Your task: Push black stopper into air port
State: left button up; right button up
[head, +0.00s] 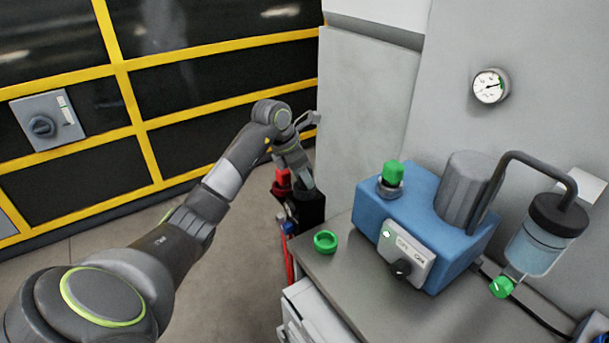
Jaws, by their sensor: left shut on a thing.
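My left gripper (304,184) reaches in from the left and points down at the black port block (314,207) beside the bench's left end. It is shut on what I take to be the black stopper, which is too small and dark to make out against the block. The air port itself cannot be picked out; the gripper and block hide that spot. A red fitting (282,180) stands upright just left of the fingers. A blue fitting (289,227) sits lower on the block's front. My right gripper is not in view.
A blue machine (370,212) with a green-capped fitting (392,173) and grey motor stands on the grey bench (335,275). A green ring (325,241) lies near the bench's left edge. A grey panel (362,120) rises behind the block. A red hose (290,262) hangs below.

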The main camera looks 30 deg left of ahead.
pick_arm(q)
jog(key=shift+f, duration=0.15)
jog(key=shift+f+b, duration=0.15)
jog(key=shift+b, duration=0.2)
jog(key=shift+d+r, duration=0.2)
jog(key=shift+r, duration=0.15)
jog(key=shift+f, duration=0.2)
dwell(0.4)
jog(key=shift+f+b, duration=0.2)
jog(key=shift+b, duration=0.1)
jog(key=shift+r, duration=0.1)
jog(key=shift+w+a+r, duration=0.1)
jog(key=shift+a+r, duration=0.1)
jog(key=shift+r, duration=0.05)
jog(key=shift+f, duration=0.15)
